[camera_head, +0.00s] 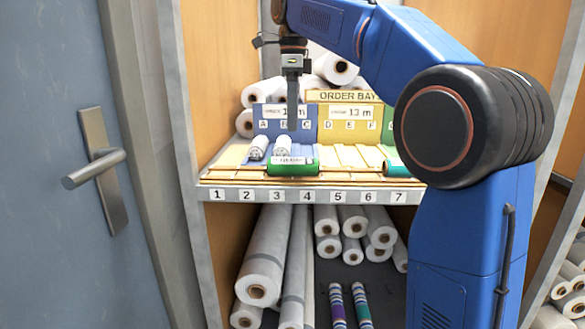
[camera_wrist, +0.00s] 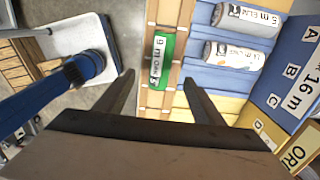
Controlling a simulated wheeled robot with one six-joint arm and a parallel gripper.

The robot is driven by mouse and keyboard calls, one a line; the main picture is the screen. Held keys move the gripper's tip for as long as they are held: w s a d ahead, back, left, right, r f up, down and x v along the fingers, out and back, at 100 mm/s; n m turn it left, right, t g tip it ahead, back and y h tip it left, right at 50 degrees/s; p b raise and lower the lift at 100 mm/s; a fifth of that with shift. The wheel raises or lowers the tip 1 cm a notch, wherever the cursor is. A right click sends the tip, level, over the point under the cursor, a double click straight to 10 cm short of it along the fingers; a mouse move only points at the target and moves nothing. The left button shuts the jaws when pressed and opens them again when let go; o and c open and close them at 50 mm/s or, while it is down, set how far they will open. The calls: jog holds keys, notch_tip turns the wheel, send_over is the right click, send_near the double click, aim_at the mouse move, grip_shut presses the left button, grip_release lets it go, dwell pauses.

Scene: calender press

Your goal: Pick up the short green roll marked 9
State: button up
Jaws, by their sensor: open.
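The short green roll (camera_head: 292,167) lies on the front ledge of the shelf, before the blue section and above numbers 3 and 4. In the wrist view the green roll (camera_wrist: 167,45) shows a white label reading 9 m. My gripper (camera_head: 292,127) points down above the roll, apart from it. In the wrist view my gripper (camera_wrist: 159,82) is open and empty, with one finger on each side of the roll's line. The roll shows beyond and between the fingertips.
Two white rolls (camera_head: 258,148) (camera_head: 283,146) lie in the blue section behind the green roll. A teal roll (camera_head: 397,167) lies to the right, partly hidden by my arm. The yellow section (camera_head: 348,156) is empty. Lettered boards (camera_head: 344,124) stand behind.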

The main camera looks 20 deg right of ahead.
aim_at(293, 158)
notch_tip(293, 158, down, 12)
jog(key=shift+w+r, duration=0.1)
jog(key=shift+w, duration=0.05)
dwell(0.5)
jog(key=c, duration=1.2)
